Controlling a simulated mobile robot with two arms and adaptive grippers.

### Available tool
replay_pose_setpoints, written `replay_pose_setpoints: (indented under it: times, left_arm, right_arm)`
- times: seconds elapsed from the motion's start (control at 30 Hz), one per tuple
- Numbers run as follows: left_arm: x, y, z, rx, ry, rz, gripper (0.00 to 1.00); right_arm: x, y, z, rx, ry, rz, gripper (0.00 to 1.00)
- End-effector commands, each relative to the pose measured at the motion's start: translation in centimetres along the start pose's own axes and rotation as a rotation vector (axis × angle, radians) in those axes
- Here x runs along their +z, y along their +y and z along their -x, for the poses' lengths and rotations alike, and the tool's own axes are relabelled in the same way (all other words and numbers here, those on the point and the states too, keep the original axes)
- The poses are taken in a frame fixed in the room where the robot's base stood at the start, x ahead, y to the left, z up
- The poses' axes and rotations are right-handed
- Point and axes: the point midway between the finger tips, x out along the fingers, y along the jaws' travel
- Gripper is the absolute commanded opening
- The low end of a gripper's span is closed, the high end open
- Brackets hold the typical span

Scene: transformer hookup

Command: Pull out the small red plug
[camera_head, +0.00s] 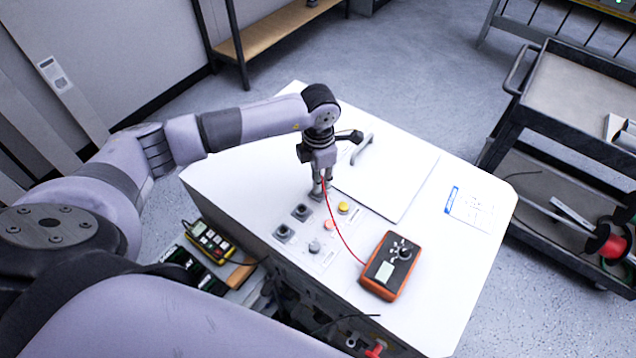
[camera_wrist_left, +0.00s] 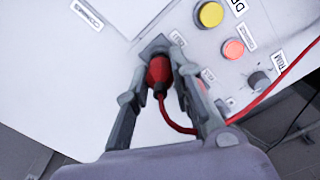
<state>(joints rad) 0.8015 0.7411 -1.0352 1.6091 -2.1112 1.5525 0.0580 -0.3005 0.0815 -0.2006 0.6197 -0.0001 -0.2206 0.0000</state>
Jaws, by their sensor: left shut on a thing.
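The small red plug (camera_wrist_left: 159,75) sits between the two fingers of my left gripper (camera_wrist_left: 163,66) in the left wrist view. The gripper is shut on it. The plug's front end is at a dark square socket (camera_wrist_left: 154,47) on the white panel; I cannot tell how deep it sits. A red cable (camera_wrist_left: 178,126) leaves the plug's back. In the head view my left gripper (camera_head: 321,188) points down at the panel, and the red cable (camera_head: 343,236) runs to an orange meter (camera_head: 391,266). My right gripper is not in view.
Yellow (camera_head: 344,208), red (camera_head: 328,225) and dark knobs (camera_head: 302,212) stand close by on the white cabinet top (camera_head: 440,300). A lid with a handle (camera_head: 400,185) lies behind. A yellow meter (camera_head: 210,240) is at the left, and a dark cart (camera_head: 570,110) at the right.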

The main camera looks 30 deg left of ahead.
Motion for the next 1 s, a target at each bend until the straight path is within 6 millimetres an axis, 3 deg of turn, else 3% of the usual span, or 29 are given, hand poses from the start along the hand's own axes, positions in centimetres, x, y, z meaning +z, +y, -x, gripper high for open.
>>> replay_pose_setpoints:
  times: [1.0]
  left_arm:
    - [0.0, 0.0, 2.0, 0.000, 0.000, 0.000, 0.00]
  right_arm:
    - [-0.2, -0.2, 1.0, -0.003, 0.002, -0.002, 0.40]
